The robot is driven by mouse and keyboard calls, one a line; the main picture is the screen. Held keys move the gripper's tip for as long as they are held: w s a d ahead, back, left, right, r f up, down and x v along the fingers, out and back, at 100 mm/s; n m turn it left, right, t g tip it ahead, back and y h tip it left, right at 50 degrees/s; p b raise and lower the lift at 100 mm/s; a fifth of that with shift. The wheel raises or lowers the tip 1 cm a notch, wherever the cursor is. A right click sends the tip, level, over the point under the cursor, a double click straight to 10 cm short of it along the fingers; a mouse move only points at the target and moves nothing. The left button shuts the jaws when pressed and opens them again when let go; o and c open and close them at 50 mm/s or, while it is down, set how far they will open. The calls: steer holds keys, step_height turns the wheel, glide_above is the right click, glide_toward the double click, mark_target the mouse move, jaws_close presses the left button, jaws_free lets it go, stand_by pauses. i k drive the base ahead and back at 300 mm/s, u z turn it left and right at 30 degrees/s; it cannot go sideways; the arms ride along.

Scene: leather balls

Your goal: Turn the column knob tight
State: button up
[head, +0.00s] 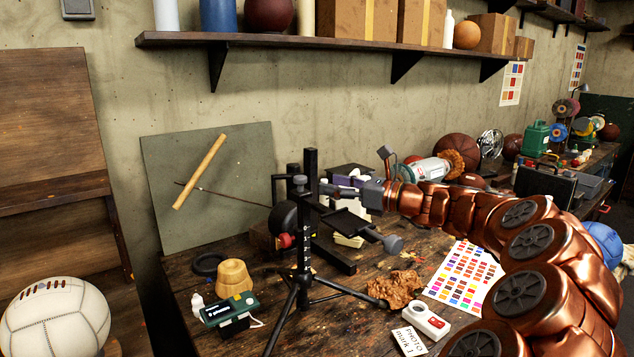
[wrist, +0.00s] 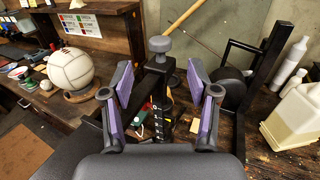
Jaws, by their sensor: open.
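A black tripod stand (head: 304,240) with an upright column stands on the workbench. A grey knob (head: 300,181) sits near the column; it also shows in the wrist view (wrist: 160,45). A red knob (head: 285,240) and a larger grey knob (head: 393,244) are lower on the stand. I cannot tell for certain which is the column knob. My gripper (head: 328,189) points left at the stand's upper part. In the wrist view my gripper (wrist: 160,72) is open, its purple pads apart and empty. The upper grey knob is centred between the pads but appears beyond the fingertips, not gripped.
A green-grey board (head: 210,150) leans behind the stand. A wooden block (head: 234,278), a green device (head: 229,312), a brown lump (head: 397,289) and a colour chart (head: 464,275) lie around its legs. A shelf (head: 330,41) runs above.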

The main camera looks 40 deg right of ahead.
mark_target(284, 239)
steer(key=k, duration=1)
